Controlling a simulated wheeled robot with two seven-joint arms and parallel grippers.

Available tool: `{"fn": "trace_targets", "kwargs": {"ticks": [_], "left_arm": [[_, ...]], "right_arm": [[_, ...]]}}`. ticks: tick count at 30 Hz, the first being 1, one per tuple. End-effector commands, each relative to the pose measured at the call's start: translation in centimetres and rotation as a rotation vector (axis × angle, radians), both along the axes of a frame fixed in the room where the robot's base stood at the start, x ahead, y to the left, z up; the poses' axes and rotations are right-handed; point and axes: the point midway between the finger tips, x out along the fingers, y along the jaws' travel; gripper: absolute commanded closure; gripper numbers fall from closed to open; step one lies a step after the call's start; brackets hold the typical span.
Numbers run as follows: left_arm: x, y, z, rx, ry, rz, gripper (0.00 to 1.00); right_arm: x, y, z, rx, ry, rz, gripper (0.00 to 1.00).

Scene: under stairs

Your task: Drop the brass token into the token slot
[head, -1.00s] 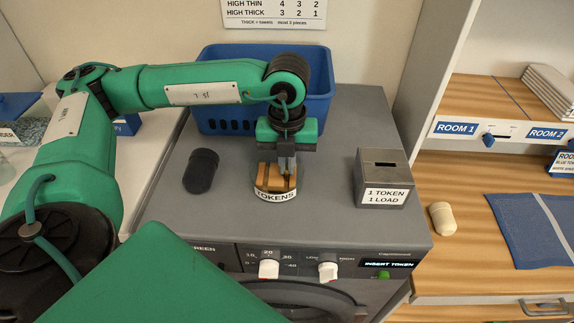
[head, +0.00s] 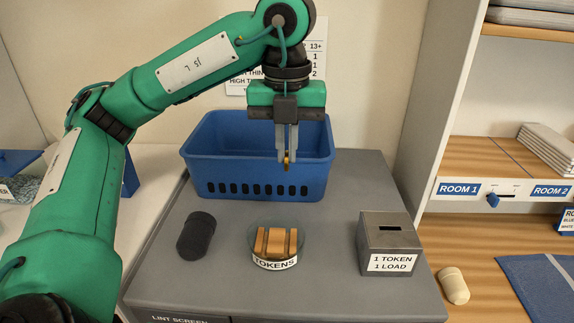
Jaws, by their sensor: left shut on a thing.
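My left gripper (head: 286,161) is shut on a brass token (head: 287,164), seen edge-on between the fingertips. It is raised above the machine top, in front of the blue basket in this view. The grey metal token box (head: 390,247) stands on the machine top to the right, with a dark token slot (head: 389,228) in its upper face and a label reading "1 TOKEN 1 LOAD". The token dish (head: 274,264), labelled "TOKENS", sits below the gripper and holds a wooden-coloured rack. My right gripper is not in view.
A blue basket (head: 205,165) stands at the back of the grey machine top (head: 330,285). A dark cylinder (head: 196,236) lies left of the dish. A cream cylinder (head: 453,286) is on the wooden surface at right. The machine top between dish and token box is clear.

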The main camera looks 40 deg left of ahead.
Motion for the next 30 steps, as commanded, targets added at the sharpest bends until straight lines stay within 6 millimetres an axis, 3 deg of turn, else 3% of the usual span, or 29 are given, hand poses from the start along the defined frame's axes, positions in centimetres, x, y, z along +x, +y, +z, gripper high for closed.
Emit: {"fn": "trace_targets", "kwargs": {"ticks": [8, 21, 30], "left_arm": [[0.0, 0.0, 1.8, -0.001, -0.001, 0.000, 1.00], [0.0, 0.0, 6.2, 0.000, 0.000, 0.000, 1.00], [0.0, 0.0, 6.3, 0.000, 0.000, 0.000, 1.00]], "right_arm": [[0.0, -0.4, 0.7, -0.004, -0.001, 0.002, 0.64], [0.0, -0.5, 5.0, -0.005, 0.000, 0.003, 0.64], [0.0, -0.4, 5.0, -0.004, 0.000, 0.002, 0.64]]}}
